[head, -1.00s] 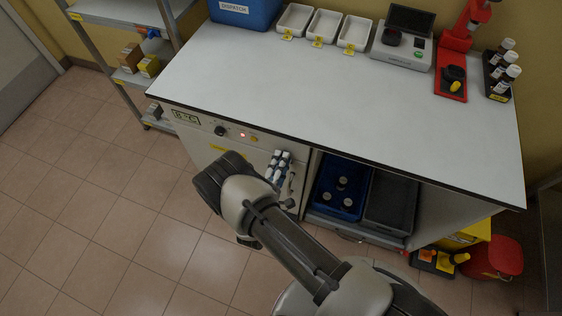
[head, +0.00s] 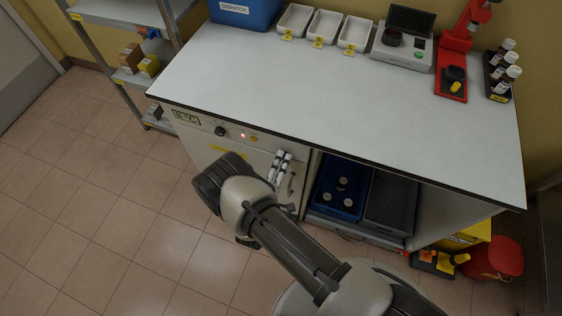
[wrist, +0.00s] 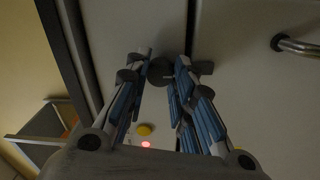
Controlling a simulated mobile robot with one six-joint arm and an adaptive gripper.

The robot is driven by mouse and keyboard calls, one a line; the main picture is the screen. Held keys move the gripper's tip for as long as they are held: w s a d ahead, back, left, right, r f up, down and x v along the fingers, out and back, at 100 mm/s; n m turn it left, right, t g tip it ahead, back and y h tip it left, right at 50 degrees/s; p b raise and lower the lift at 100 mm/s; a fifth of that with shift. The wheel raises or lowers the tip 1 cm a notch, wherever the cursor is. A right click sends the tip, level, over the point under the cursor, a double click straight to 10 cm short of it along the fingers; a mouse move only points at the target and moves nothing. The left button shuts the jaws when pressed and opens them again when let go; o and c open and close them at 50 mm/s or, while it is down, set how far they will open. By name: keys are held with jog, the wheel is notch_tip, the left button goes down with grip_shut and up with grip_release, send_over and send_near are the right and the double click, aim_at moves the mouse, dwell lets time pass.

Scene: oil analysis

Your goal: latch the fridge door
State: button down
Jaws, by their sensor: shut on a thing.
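The fridge door (head: 204,152) is the pale front under the left of the worktop, with a metal handle (head: 291,184). In the wrist view the door (wrist: 255,95) looks flush with the control panel (wrist: 130,25), a dark gap between them. A small dark round part (wrist: 160,70), apparently the latch, sits near this gap. My gripper (head: 284,156) is at the top right of the door. In the wrist view its blue-padded fingers (wrist: 160,64) stand either side of the dark part, shut on it. My wrist hides part of the door.
The worktop (head: 330,90) overhangs just above my gripper. An open bay right of the door holds a blue crate (head: 320,205) and a grey tray (head: 391,207). A red lamp (head: 243,134) glows on the panel. The floor (head: 110,220) is clear at left.

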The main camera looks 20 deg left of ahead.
jog(key=c, duration=1.3)
grip_release()
jog(key=shift+c, duration=0.2)
jog(key=s, duration=1.2)
jog(key=shift+a+f, duration=0.2)
jog(key=shift+a, duration=0.25)
